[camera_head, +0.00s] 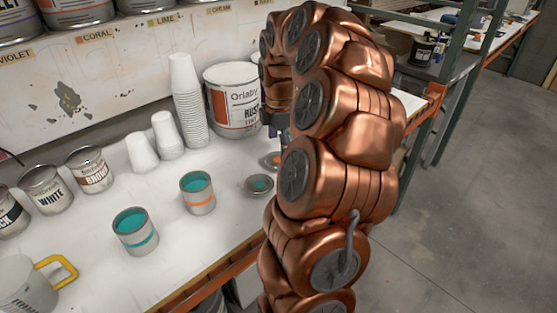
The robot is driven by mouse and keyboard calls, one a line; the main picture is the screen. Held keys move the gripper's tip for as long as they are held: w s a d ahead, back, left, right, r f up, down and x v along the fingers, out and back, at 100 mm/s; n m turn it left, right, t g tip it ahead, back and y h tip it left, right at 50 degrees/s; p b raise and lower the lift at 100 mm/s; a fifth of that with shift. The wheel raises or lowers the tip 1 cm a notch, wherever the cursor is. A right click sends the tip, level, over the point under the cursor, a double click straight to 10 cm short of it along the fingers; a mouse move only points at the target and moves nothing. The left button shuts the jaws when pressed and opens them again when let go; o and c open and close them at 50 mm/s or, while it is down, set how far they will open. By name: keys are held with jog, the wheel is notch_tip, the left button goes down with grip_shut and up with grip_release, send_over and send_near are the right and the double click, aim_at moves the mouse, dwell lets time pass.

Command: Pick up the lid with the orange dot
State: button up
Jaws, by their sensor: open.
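The lid with the orange dot (271,161) lies flat on the white table, partly hidden behind my copper arm. A second lid, with a teal dot (259,184), lies nearer the camera. Just to the left stand two open cans of teal paint, one with an orange stripe (198,194) and one with a teal stripe (135,232). My gripper (273,131) is mostly hidden behind my arm. Only a small dark part shows, above and beyond the orange-dot lid. It appears apart from the lid and holds nothing that I can see.
A large Orlaby paint can (232,101) stands close to the left of my gripper. White cup stacks (187,103) and small labelled cans (89,170) line the back. A mug with a yellow handle (32,284) is at front left. The table's front edge (215,268) runs close by.

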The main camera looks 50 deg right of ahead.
aim_at(279, 160)
jog(key=shift+d+f+p, duration=0.1)
jog(key=shift+f+p, duration=0.35)
jog(key=shift+f, duration=1.45)
jog(key=shift+c, duration=0.3)
jog(key=c, duration=0.6)
